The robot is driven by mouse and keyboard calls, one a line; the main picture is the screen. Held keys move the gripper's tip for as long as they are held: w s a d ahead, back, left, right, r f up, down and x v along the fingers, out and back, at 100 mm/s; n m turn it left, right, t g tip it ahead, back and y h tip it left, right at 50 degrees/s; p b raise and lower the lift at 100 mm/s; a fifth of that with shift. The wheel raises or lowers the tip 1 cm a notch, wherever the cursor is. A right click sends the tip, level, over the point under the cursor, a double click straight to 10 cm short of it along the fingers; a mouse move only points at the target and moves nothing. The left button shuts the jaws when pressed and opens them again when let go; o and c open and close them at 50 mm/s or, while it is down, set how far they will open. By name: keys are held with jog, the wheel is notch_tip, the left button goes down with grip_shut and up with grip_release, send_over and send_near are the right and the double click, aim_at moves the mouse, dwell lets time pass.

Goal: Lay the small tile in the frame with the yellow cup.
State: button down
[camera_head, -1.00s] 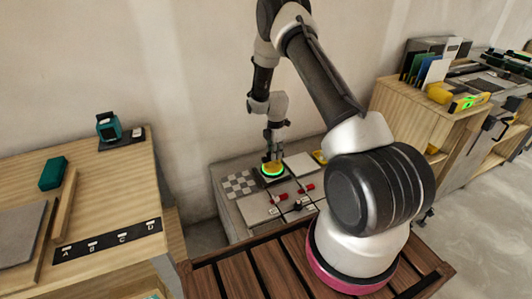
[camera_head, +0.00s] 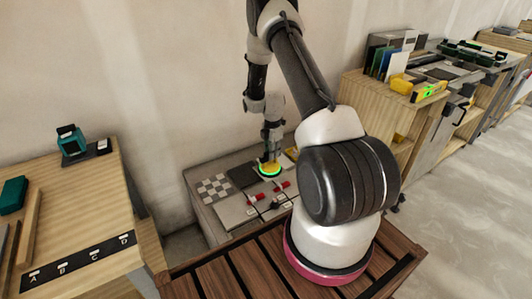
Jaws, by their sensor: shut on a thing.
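My gripper (camera_head: 270,156) is shut on the yellow cup (camera_head: 271,167), which has a glowing green ring around its lower edge. The cup is low over the grey work surface, at the place of a pale square (camera_head: 284,170) that it partly hides. Just left is a dark square (camera_head: 242,176), and left of that a grey-and-white checkered patch (camera_head: 214,188). I cannot tell whether the cup touches the pale square, or whether a tile is under it. Which square is the small tile or the frame is too small to tell.
Red-handled pieces (camera_head: 283,186) lie in front of the cup on the grey bench (camera_head: 206,212). Another yellow thing (camera_head: 292,152) is just behind right. A wooden table (camera_head: 92,210) with a lettered strip stands left; a wooden cabinet (camera_head: 372,108) stands right.

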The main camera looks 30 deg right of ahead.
jog(key=s+d, duration=0.7)
jog(key=d, duration=0.6)
jog(key=s+d, duration=0.6)
jog(key=d, duration=0.8)
jog(key=s+d, duration=0.7)
jog(key=d, duration=0.7)
jog(key=shift+s+d, duration=0.15)
jog(key=shift+s, duration=0.2)
jog(key=shift+f, duration=0.25)
jog(key=shift+f, duration=1.95)
jog(key=shift+f, duration=0.15)
jog(key=shift+f, duration=1.6)
jog(key=shift+f, duration=0.25)
